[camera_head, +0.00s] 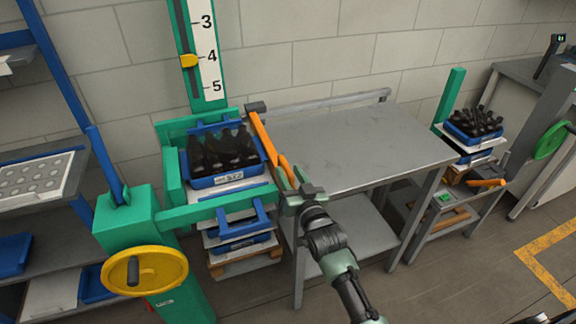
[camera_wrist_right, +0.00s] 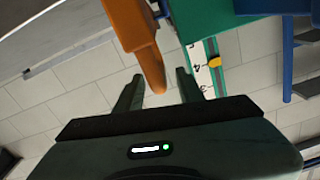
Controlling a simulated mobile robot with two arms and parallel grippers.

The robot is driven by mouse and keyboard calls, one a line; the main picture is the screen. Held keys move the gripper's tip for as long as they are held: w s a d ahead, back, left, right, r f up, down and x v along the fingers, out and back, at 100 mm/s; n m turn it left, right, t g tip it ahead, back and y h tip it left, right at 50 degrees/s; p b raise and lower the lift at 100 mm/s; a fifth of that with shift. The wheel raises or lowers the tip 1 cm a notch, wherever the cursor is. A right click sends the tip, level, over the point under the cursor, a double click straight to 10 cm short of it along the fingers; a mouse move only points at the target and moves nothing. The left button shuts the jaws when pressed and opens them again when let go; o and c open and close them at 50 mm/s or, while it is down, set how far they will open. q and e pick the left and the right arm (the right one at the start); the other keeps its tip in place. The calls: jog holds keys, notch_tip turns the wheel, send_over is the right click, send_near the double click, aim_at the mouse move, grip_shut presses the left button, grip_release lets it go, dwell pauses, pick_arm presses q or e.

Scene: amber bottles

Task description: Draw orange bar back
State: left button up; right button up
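The orange bar (camera_head: 262,138) runs along the left edge of the grey table, from a dark block at the wall toward my right gripper. In the head view my right gripper (camera_head: 297,188) is at the bar's near end. In the right wrist view the orange bar (camera_wrist_right: 131,27) comes down from the top, and its rounded tip shows between the two spread fingers of my right gripper (camera_wrist_right: 160,80). There are visible gaps on both sides of the tip, so the gripper is open. Whether either finger touches the bar is unclear. My left gripper is out of view.
A blue crate of dark bottles (camera_head: 222,160) stands in the green frame left of the bar. A yellow handwheel (camera_head: 145,271) is in front. The grey table top (camera_head: 350,145) is bare. Another bottle crate (camera_head: 473,130) stands at the right.

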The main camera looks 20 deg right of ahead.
jog(key=shift+w, duration=1.4)
grip_shut()
dwell(0.4)
